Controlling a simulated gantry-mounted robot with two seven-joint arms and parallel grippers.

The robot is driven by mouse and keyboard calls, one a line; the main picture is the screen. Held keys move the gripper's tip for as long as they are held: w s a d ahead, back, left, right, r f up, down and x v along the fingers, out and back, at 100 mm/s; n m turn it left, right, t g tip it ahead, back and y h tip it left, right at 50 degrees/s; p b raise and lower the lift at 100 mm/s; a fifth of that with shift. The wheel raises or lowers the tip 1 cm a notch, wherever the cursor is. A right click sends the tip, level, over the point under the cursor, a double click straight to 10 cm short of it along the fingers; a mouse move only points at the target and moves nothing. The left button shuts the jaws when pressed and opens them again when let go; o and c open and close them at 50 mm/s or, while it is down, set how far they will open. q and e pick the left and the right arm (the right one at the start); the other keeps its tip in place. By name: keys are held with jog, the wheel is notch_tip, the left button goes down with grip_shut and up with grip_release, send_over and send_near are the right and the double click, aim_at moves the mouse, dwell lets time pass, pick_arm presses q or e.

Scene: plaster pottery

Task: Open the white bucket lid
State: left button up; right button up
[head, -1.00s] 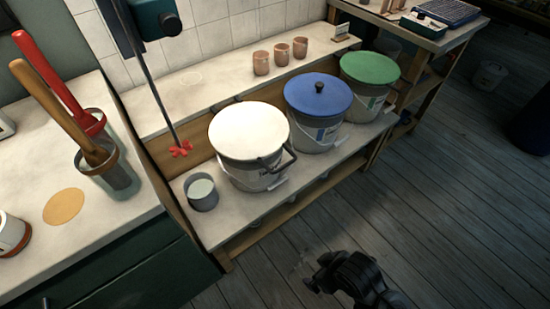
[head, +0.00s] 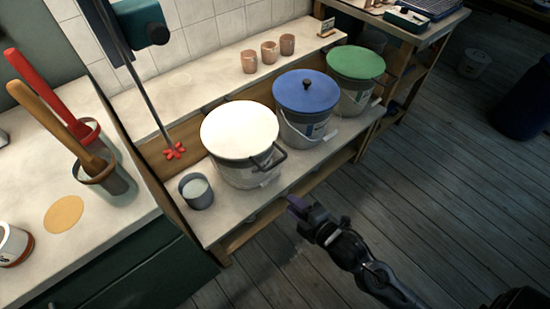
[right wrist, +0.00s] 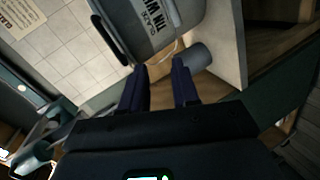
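The white bucket (head: 246,173) stands upright on the low bench, with its flat white lid (head: 239,127) on top. A dark handle (head: 271,163) sticks out from the lid's right front edge. My right gripper (head: 294,204) is in front of the bench, below and right of the bucket, apart from it. In the right wrist view its two fingers (right wrist: 160,88) are spread with nothing between them. The grey bucket wall (right wrist: 165,25) with printed lettering is beyond the fingertips there, and a dark handle (right wrist: 104,38) shows at its left. My left gripper is not in view.
A blue-lidded bucket (head: 305,92) and a green-lidded bucket (head: 355,63) stand to the right on the bench. A small grey cup (head: 196,191) stands at the white bucket's left front. A mixer shaft with a red head (head: 174,151) hangs behind. The floor in front is clear.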

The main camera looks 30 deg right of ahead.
aim_at(275, 163)
jog(key=w+d+r+n+t+p, duration=0.1)
jog(key=w+d+r+n+p, duration=0.2)
jog(key=r+p, duration=0.15)
pick_arm(q)
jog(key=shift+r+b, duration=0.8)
jog(key=shift+b, duration=1.25)
pick_arm(e)
jog(key=shift+y, duration=0.4)
jog(key=shift+r+x, duration=0.25)
jog(key=shift+x, duration=1.5)
jog(key=shift+r+x, duration=0.2)
jog(key=shift+x, duration=1.55)
jog(key=shift+r+x, duration=0.25)
jog(key=shift+x, duration=1.45)
jog(key=shift+w+d, duration=0.15)
grip_shut()
